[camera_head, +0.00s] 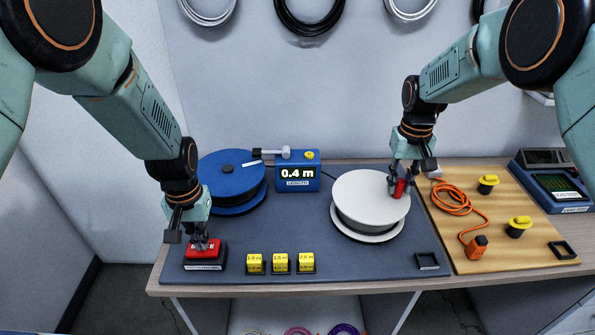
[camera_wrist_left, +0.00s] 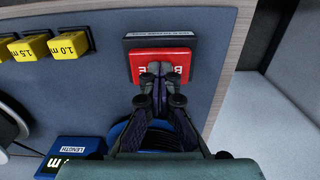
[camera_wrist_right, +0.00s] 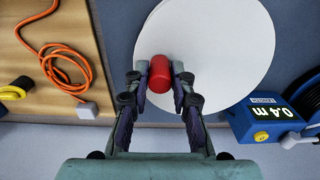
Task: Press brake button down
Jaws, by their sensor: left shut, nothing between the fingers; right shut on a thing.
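The red brake button (camera_head: 203,248) sits on a dark base at the front left corner of the grey mat. My left gripper (camera_head: 201,243) is shut and empty, pointing down with its fingertips at the button's top. In the left wrist view the closed tips (camera_wrist_left: 160,72) overlap the button's red face (camera_wrist_left: 142,62); its lettering is partly hidden. I cannot tell how far the button is pressed. My right gripper (camera_head: 398,190) is shut on a red cylindrical handle (camera_head: 400,188) at the white reel. The right wrist view shows the handle (camera_wrist_right: 160,75) between the fingers (camera_wrist_right: 160,78).
The white reel (camera_head: 365,195) stands right of the blue length counter (camera_head: 297,172), which reads 0.4 m. A blue reel (camera_head: 222,175) stands behind the left arm. Several yellow length blocks (camera_head: 280,263) line the front. A wooden board (camera_head: 510,205) holds an orange cable (camera_head: 455,198).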

